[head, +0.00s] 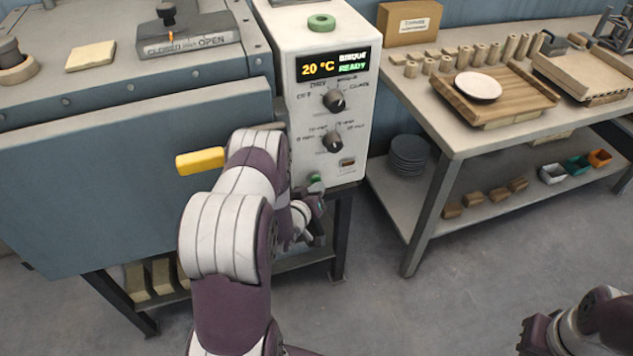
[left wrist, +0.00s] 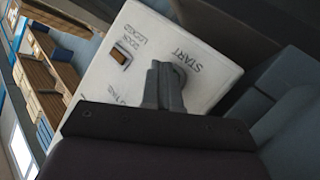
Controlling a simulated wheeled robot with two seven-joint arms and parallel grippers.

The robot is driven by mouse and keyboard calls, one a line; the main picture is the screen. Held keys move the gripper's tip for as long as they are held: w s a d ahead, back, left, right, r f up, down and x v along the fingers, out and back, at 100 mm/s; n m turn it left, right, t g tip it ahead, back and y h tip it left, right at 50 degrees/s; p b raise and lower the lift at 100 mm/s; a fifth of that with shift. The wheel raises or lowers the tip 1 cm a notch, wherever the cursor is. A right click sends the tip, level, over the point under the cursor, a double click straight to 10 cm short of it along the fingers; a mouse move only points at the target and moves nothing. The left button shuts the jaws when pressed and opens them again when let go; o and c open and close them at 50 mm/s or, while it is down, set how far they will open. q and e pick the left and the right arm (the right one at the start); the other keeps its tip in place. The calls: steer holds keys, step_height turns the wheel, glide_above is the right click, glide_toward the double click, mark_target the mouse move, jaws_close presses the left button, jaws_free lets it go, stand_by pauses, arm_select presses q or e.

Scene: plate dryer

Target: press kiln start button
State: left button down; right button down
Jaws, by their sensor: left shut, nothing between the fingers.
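The kiln's white control panel (head: 322,110) has a lit display (head: 325,66) reading 20 °C, BISQUE and READY. The green start button (head: 316,178) is low on the panel. My left gripper (head: 317,212) is just below it in the head view, partly hidden by my own arm. In the left wrist view its fingers (left wrist: 165,85) are together and empty, pointing at the panel beside the START label (left wrist: 182,62). The fingers largely hide the button there, and I cannot tell whether they touch it. My right arm shows at the lower right; its finger opening is not clear.
The kiln door (head: 110,170) with a yellow handle (head: 200,161) is left of the panel. Two dials (head: 333,141) and a small rocker switch (head: 347,163) sit above the button. A worktable (head: 455,140) with pottery stands to the right, past a gap of floor.

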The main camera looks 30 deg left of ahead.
arm_select(q)
steer(key=shift+w+a+r, duration=0.1)
steer(key=shift+w+a, duration=0.15)
stand_by(0.6)
steer(key=shift+s+d, duration=0.65)
steer(key=s+d+p, duration=0.1)
steer(key=s+d, duration=0.2)
steer(key=d, duration=0.1)
steer(key=shift+s+p, duration=0.15)
steer(key=shift+p, duration=0.25)
stand_by(0.6)
